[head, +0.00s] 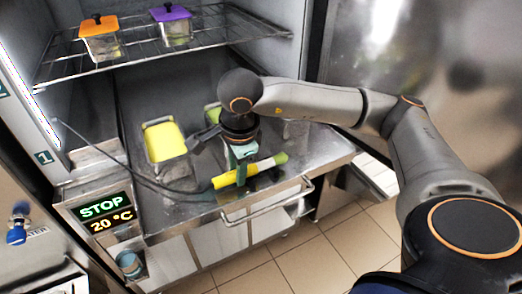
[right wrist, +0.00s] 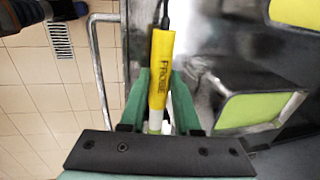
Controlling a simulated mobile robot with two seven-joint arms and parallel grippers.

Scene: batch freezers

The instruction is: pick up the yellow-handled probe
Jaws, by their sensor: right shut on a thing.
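The yellow-handled probe (head: 224,181) slants above the front part of the metal shelf in the head view, its far end pale green. In the right wrist view the yellow handle (right wrist: 162,62) bears the word PROBE and a black cable leaves its top. My right gripper (head: 241,166) is shut on the probe; in the right wrist view its green fingers (right wrist: 161,95) stand either side of the lower handle. Whether the probe touches the shelf I cannot tell. My left gripper is not in view.
A yellow-filled pan (head: 165,141) stands left of the gripper, with a green one (head: 212,115) partly hidden behind my arm. Orange-lidded (head: 100,42) and purple-lidded (head: 176,27) containers sit on the wire rack (head: 140,52). A metal handle bar (head: 268,205) runs along the front.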

